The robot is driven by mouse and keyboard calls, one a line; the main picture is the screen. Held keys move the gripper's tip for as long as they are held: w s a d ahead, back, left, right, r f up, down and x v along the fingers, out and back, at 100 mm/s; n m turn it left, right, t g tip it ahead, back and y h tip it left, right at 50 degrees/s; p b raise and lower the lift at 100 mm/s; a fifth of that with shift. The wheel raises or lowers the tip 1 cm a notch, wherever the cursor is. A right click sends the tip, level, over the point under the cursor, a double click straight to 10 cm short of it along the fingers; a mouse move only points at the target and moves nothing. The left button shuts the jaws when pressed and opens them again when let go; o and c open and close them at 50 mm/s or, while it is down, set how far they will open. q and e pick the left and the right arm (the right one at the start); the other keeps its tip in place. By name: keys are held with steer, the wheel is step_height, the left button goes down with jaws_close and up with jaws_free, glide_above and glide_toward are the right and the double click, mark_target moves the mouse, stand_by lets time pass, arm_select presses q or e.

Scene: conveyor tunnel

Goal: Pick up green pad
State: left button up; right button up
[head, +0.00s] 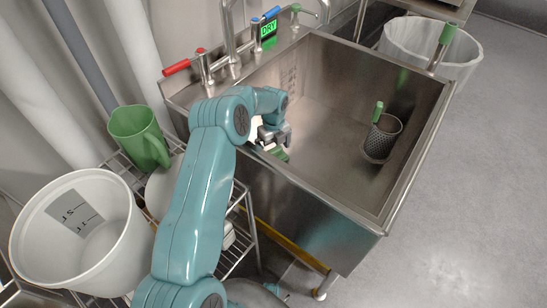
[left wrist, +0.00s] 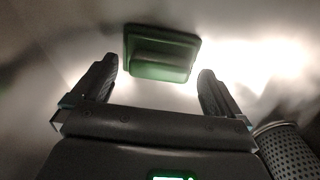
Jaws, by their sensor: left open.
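The green pad (left wrist: 160,53) shows in the left wrist view, ahead of the fingertips and roughly centred between them. It looks like a rounded rectangle with a raised block on it. In the head view a part of the green pad (head: 279,153) shows just below my left gripper, inside the sink near its left wall; the rest is hidden by the gripper. My left gripper (head: 275,138) is open and empty over it. Its two dark fingers also show in the left wrist view (left wrist: 160,85), apart from the pad. My right gripper is not in view.
The steel sink (head: 412,165) has a raised rim around my gripper. A perforated metal cup (head: 385,138) with a green item stands at its right side. A red-handled tap (head: 184,67) is at the back left. A green jug (head: 139,136) and white bucket (head: 118,257) stand left.

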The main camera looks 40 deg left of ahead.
mark_target(273, 150)
arm_select(q)
steer(key=shift+f, duration=0.9)
steer(key=c, duration=1)
steer(key=shift+r, duration=0.1)
step_height(273, 150, up, 20)
steer(key=p, duration=0.3)
steer(key=shift+o, duration=0.5)
